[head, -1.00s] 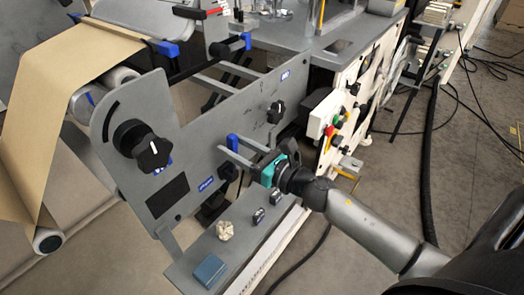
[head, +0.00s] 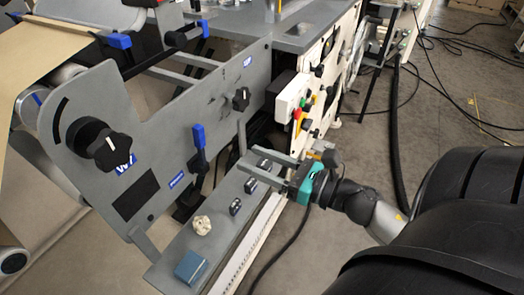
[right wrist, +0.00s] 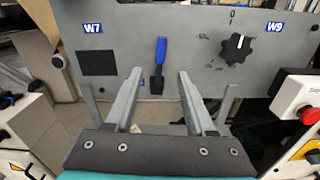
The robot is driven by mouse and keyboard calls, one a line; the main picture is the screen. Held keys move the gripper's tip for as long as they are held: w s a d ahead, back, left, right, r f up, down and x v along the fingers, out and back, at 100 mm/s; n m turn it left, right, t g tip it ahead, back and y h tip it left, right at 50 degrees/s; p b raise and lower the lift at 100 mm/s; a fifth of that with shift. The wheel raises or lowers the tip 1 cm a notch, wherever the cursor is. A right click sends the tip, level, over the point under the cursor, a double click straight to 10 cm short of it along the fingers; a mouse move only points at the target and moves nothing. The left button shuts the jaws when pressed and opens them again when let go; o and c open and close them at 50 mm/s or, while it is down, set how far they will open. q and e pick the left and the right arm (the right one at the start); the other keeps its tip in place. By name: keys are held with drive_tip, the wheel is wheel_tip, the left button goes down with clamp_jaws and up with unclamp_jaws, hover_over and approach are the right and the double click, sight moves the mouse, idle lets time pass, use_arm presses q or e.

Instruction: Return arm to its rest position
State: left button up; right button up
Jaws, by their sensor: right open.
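My right gripper (head: 246,160) is open and empty, with its two grey fingers apart in front of the grey machine panel. In the right wrist view the open fingers (right wrist: 160,76) point toward the panel, with nothing between them. A blue-handled lever (head: 198,136) stands upright on the panel, left of the gripper and apart from it in the head view. The lever (right wrist: 160,52) shows beyond the fingertips in the right wrist view. My right arm (head: 362,205) comes in from the right. My left gripper is not in view.
The panel (head: 150,125) carries black knobs (head: 108,145). A ledge below holds a blue box (head: 190,266) and a crumpled pale ball (head: 201,225). A white control box (head: 298,97) with a red button stands behind the gripper. Cables (head: 400,150) lie on the floor at right.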

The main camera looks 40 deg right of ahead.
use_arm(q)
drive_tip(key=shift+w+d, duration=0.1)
use_arm(e)
drive_tip(key=shift+s+d, duration=0.15)
drive_tip(key=shift+s, duration=0.25)
drive_tip(key=s+d+f+m+g+h, duration=0.2)
drive_tip(key=d+f+m+g+h, duration=0.15)
drive_tip(key=f+m, duration=1)
drive_tip(key=s+d+f+m+g+h, duration=0.15)
drive_tip(key=f+m+h, duration=0.25)
drive_tip(key=f+m, duration=0.9)
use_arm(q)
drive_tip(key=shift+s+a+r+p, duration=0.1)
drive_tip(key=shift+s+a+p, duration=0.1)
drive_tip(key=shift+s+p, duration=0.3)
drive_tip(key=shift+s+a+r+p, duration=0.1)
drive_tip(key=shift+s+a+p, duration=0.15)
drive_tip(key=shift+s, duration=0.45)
use_arm(e)
drive_tip(key=s+a+f+m+g, duration=0.3)
drive_tip(key=s+f+m+g, duration=0.1)
drive_tip(key=s+f, duration=0.5)
drive_tip(key=s+a+f+m+g, duration=0.3)
drive_tip(key=s+f+m+g, duration=0.2)
drive_tip(key=s+f, duration=0.5)
wheel_tip(320, 180, down, 2)
drive_tip(key=shift+s+a+f+m, duration=0.25)
drive_tip(key=shift+a+m, duration=0.15)
drive_tip(key=shift+m, duration=0.45)
